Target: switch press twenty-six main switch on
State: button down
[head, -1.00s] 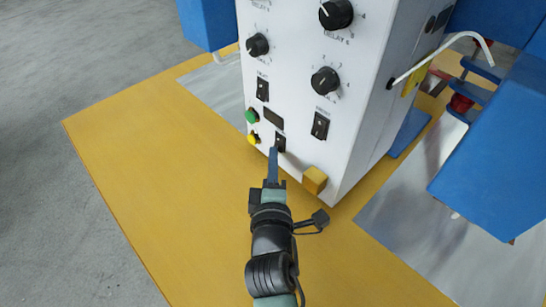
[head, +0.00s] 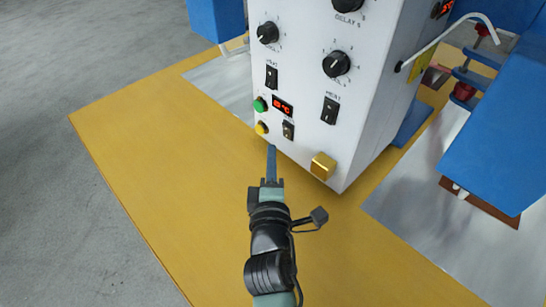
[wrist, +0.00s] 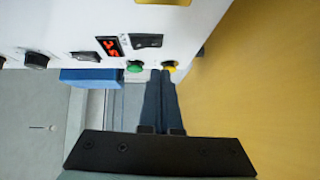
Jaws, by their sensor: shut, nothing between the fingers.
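The white press control box (head: 305,55) stands on the yellow table, its front facing me. The press number is not readable.
A green button (head: 260,104), two more rocker switches (head: 272,77) (head: 331,110) and several black knobs are on the panel. A square yellow block (head: 323,166) sits at its lower right corner. Blue machine parts (head: 500,130) stand at right. The yellow table (head: 160,150) is clear at left.

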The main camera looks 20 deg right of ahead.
jog(key=v, duration=0.3)
jog(key=f+v, duration=0.1)
jog(key=v, duration=0.3)
jog(key=b+v, duration=0.1)
jog(key=v, duration=0.2)
jog(key=shift+s+a+f, duration=0.15)
jog(key=shift+a+f, duration=0.05)
jog(key=shift+a, duration=0.05)
jog(key=w+a+r+m+t, duration=0.2)
jog(key=r+m, duration=0.1)
jog(key=r, duration=0.6)
jog(key=w+a+r+m+t+y, duration=0.1)
jog(key=w+r+m+t, duration=0.15)
jog(key=r, duration=0.75)
jog(key=w+a+r+m+t, duration=0.1)
jog(key=a+r+m+t, duration=0.15)
jog(key=r, duration=0.65)
jog(key=s+a+r+m+t+y, duration=0.1)
jog(key=s+a+r+t+y, duration=0.15)
jog(key=r, duration=0.45)
jog(key=s+a+r+m+t+y, duration=0.1)
jog(key=s+a+r+m+y, duration=0.15)
jog(key=r, duration=0.35)
jog(key=s+a+r+m+t+y, duration=0.1)
jog(key=s+a+r, duration=0.2)
jog(key=r, duration=0.4)
notch_tip(320, 180, up, 22)
jog(key=p, duration=2.2)
jog(key=shift+d, duration=0.2)
